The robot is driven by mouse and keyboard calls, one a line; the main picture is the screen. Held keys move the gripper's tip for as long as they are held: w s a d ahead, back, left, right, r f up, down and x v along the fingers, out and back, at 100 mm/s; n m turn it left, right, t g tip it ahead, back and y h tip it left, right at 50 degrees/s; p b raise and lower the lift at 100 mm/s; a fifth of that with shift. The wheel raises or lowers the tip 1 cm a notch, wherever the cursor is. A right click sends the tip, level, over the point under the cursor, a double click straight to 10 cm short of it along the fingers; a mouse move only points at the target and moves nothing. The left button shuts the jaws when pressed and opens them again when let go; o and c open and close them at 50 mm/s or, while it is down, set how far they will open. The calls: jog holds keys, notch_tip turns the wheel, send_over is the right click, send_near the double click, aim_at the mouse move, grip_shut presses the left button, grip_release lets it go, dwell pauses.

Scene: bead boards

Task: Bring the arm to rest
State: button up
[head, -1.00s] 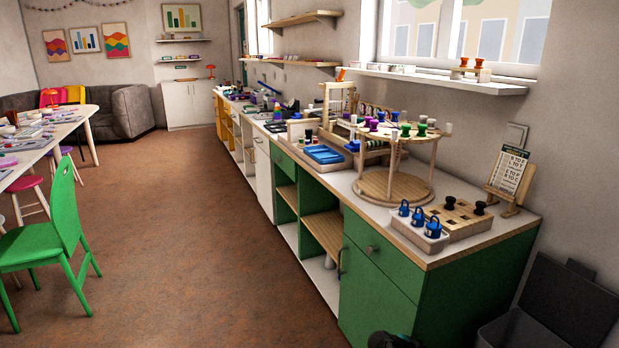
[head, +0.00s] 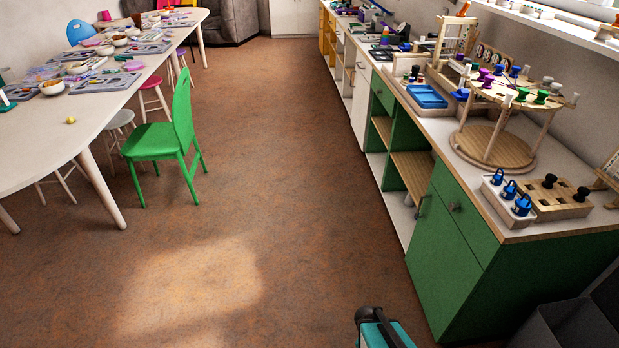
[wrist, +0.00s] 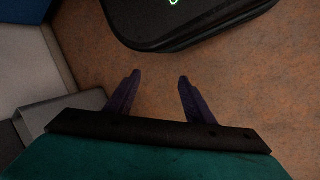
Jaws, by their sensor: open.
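My gripper (wrist: 155,88) shows in the wrist view with its two dark fingers apart and nothing between them. It points down over the brown floor (wrist: 240,95). In the head view a teal and black part of my arm (head: 382,330) shows at the bottom edge, low in front of the green cabinet; the fingers are hidden there.
The green cabinet (head: 455,265) with its counter of bead boards stands at right. A dark bin (head: 570,325) is at the lower right. A green chair (head: 165,140) and a white table (head: 60,140) are at left. The floor between is clear.

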jog(key=s+a+n+g+y, duration=0.1)
jog(key=s+a+n+y, duration=0.2)
jog(key=s+a+n, duration=0.2)
jog(key=a+n, duration=0.2)
jog(key=a, duration=0.1)
jog(key=shift+a+g+y, duration=0.3)
jog(key=shift+a+y, duration=0.1)
